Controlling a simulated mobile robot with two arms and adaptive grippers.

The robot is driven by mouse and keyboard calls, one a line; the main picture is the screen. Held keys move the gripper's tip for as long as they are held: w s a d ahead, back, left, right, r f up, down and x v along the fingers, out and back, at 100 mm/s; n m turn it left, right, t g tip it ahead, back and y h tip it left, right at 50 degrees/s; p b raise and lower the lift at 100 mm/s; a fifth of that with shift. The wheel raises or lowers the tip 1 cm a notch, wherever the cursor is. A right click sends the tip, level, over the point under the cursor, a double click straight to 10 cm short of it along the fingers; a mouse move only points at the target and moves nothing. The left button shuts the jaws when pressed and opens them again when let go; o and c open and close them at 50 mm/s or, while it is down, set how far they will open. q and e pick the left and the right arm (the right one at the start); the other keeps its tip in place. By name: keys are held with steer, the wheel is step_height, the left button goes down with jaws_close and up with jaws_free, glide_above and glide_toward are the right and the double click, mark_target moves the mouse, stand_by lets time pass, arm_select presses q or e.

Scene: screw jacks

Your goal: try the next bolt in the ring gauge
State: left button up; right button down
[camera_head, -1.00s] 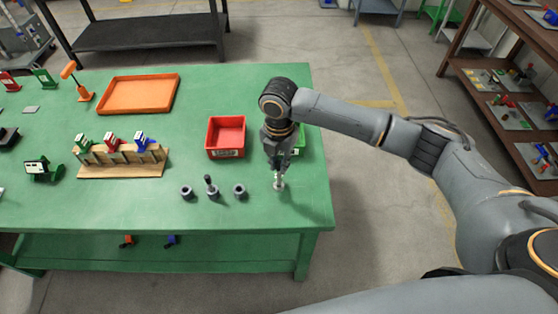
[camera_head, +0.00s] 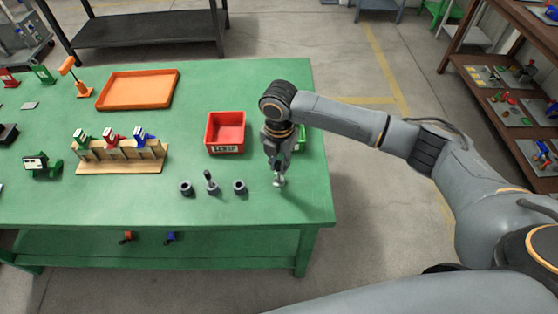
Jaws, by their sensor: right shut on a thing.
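My right gripper (camera_head: 279,178) points down just above the green table (camera_head: 262,208), near its right end. It is shut on a small silvery thing, likely a bolt, mostly hidden by the fingers. I cannot tell whether its lower end touches the table. To the left stand two dark round ring-like pieces, a left one (camera_head: 186,188) and a right one (camera_head: 239,187). Between them is a dark piece with an upright stem (camera_head: 211,183). I cannot tell which of these is the ring gauge. My left gripper is not in view.
A red bin (camera_head: 226,147) stands behind the dark pieces. A green bin (camera_head: 301,138) is partly hidden behind my right gripper. A wooden rack (camera_head: 122,167) with small jacks and an orange tray (camera_head: 137,103) are to the left. The table's front strip is clear.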

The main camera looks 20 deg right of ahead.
steer(key=shift+f+b, duration=0.35)
steer(key=shift+f, duration=0.65)
stand_by(0.5)
steer(key=shift+r+p, duration=3.25)
steer(key=shift+p, duration=0.4)
